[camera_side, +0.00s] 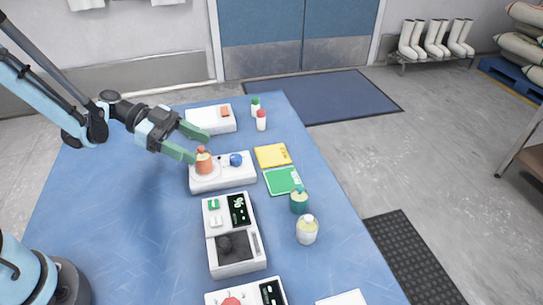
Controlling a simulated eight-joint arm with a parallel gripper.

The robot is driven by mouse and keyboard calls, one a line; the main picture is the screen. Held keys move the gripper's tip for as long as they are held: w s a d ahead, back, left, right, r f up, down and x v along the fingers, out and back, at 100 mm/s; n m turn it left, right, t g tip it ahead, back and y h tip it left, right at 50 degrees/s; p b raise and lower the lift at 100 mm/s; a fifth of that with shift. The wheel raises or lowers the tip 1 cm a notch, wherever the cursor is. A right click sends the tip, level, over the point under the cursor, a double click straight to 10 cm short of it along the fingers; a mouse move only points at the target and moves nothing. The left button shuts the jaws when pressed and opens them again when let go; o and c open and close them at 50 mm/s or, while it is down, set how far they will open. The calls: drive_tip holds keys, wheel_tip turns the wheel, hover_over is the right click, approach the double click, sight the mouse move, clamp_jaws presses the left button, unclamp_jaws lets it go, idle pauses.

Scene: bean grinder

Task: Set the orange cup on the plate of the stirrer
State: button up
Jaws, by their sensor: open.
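The orange cup (204,163) stands upright on the left part of the white stirrer (226,182), over its round plate (216,176). The stirrer has a blue knob to the right of the cup. My gripper (201,148) has two green fingers spread apart, and its tips are at the cup's upper left side. The near fingertip overlaps the cup's left edge in the picture; I cannot tell whether it touches. The cup covers most of the plate.
A white device (211,121) stands behind the stirrer, with green-capped (255,107) and red-capped (261,121) bottles beside it. Yellow (272,156) and green (283,181) pads lie to the right. A scale-like machine (234,247) stands in front. The blue table's left side is clear.

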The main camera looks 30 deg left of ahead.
drive_tip(key=v, duration=1.2)
drive_tip(key=s+d+r+n+t+y, duration=0.2)
drive_tip(key=s+d+n+y, duration=0.4)
drive_tip(key=n+y, duration=0.7)
drive_tip(key=shift+d+r+n+t, duration=0.3)
drive_tip(key=shift+d+n+t, duration=0.5)
drive_tip(key=shift+d+n, duration=0.3)
